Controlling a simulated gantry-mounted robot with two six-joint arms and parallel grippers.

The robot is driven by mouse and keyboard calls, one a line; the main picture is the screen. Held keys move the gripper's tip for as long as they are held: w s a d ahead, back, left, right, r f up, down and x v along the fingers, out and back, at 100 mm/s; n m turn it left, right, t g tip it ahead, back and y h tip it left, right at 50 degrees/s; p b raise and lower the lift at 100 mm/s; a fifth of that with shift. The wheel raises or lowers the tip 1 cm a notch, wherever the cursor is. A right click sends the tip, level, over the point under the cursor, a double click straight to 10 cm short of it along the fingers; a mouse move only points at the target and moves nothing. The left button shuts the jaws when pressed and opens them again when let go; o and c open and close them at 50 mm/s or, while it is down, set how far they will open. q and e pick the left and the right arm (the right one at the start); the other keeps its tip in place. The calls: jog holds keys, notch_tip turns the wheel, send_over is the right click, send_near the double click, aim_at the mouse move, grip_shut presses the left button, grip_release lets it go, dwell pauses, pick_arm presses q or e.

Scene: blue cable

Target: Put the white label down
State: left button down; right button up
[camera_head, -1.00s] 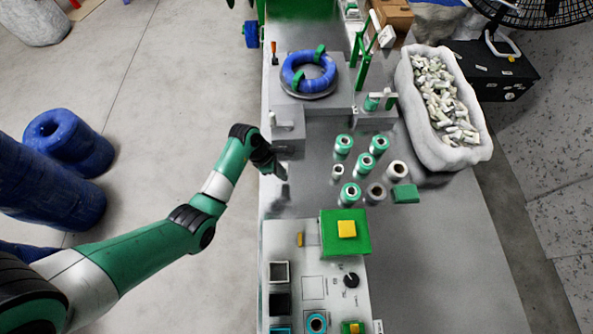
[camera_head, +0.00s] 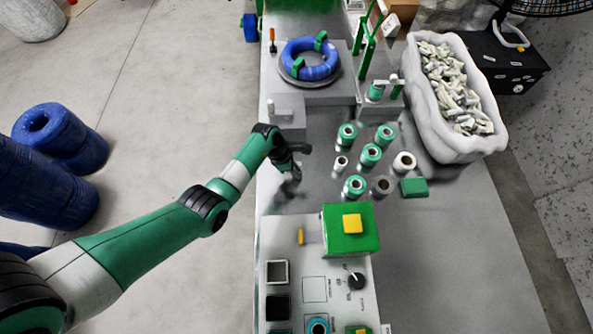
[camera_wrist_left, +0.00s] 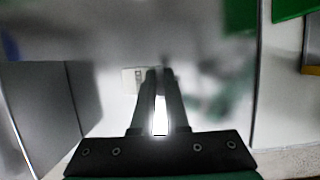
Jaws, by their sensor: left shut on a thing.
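My left gripper (camera_head: 292,178) hangs over the grey table near its left edge, between the grey block and the white control panel. In the left wrist view its two fingers (camera_wrist_left: 161,76) are close together, shut on the white label. The small white label (camera_wrist_left: 133,80), with a darker mark on it, shows at the fingertips and sticks out to their left. I cannot tell whether it touches the table. In the head view I cannot make the label out. My right gripper is in neither view.
Several green and white rolls (camera_head: 370,154) stand to the right of the gripper. A green box with a yellow top (camera_head: 351,235) sits on the control panel (camera_head: 306,254). A grey block (camera_head: 288,123) and a blue coil (camera_head: 310,58) lie beyond. Bare table lies around the gripper.

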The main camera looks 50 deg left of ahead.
pick_arm(q)
jog(key=shift+f, duration=0.25)
jog(key=c, duration=0.9)
grip_release()
jog(key=p+v, duration=0.7)
jog(key=v, duration=0.5)
jog(key=shift+d+r, duration=0.1)
jog(key=shift+r, duration=0.2)
jog(key=shift+w, duration=0.1)
